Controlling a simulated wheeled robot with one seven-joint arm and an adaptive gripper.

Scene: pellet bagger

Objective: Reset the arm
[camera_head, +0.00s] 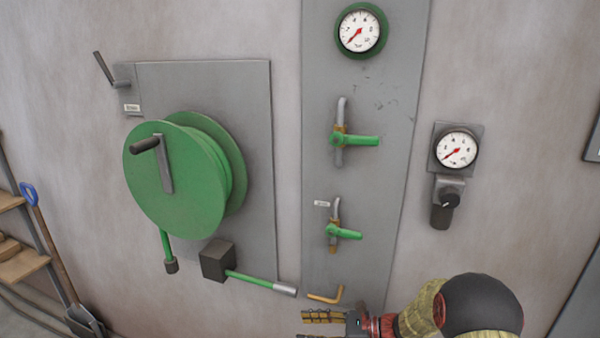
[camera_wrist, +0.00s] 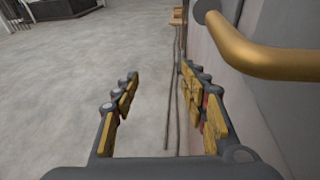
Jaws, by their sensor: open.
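My gripper (camera_head: 326,327) is at the bottom edge of the head view, low in front of the wall panel, and partly cut off by the frame. In the wrist view my gripper (camera_wrist: 165,100) shows two yellow-padded fingers spread apart with only the floor between them. It is open and empty. A brass bent pipe (camera_head: 327,296) sticks out of the wall just above the fingers. In the wrist view the pipe (camera_wrist: 270,58) passes close at the upper right, apart from the fingers.
A grey panel (camera_head: 382,215) carries a gauge (camera_head: 360,31) and two green-handled valves (camera_head: 355,141) (camera_head: 345,232). A green hose reel (camera_head: 175,180) is at left, with a second gauge (camera_head: 457,150) at right. A shovel (camera_head: 55,250) leans at far left. Open floor (camera_wrist: 80,70) lies ahead.

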